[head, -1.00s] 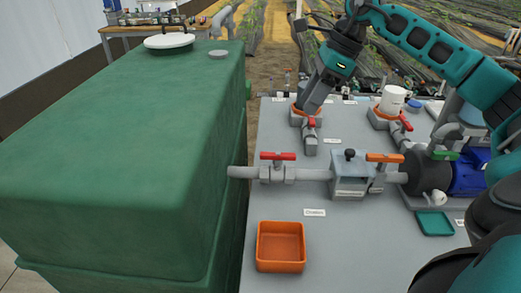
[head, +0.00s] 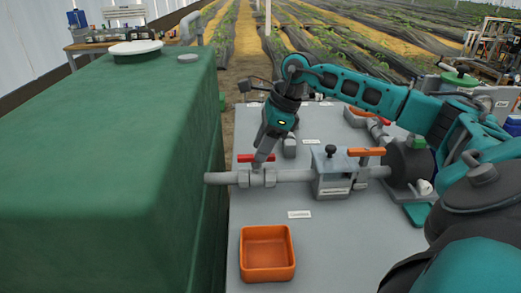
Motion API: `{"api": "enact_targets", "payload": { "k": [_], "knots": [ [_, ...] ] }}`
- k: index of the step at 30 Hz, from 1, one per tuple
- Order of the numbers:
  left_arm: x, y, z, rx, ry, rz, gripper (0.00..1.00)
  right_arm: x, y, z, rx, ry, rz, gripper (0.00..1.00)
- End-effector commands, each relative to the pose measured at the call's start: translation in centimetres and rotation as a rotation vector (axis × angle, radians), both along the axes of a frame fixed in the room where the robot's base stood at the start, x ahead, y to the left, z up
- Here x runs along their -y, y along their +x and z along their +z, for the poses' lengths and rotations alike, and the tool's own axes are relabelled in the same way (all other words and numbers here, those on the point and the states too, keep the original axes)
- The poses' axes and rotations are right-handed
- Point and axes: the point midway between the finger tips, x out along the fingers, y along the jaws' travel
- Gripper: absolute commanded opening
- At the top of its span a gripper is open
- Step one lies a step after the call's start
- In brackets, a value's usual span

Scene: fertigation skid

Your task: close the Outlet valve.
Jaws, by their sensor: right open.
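A grey pipe (head: 292,176) runs from the green tank to the right. On it, close to the tank, sits a valve (head: 257,178) with a red lever (head: 243,158) lying along the pipe. I cannot read a label naming it as the Outlet valve. My right gripper (head: 261,163) is open and points down at the lever's right part, partly hiding it. I cannot tell whether the fingers touch the lever. Farther right, an orange lever (head: 366,152) also lies along the pipe. My left gripper is out of view.
The green tank (head: 110,160) fills the left side. An orange tray (head: 267,252) and a small label (head: 299,214) are on the grey skid top (head: 345,235) in front of the pipe. A block with a black knob (head: 331,170) stands between the levers.

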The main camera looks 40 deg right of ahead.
Motion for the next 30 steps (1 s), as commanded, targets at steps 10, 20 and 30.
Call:
{"api": "enact_targets", "payload": {
  "k": [10,20,30],
  "knots": [
    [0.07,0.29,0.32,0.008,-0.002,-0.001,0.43,-0.35,0.31,-1.11,0.001,-0.001,0.0,0.45],
    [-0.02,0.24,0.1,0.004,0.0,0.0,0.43,-0.35,0.3,-1.09,0.001,-0.001,0.0,0.23],
    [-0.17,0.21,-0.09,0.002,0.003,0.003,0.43,-0.35,0.29,-1.07,0.001,-0.001,0.0,0.0]
  ]
}}
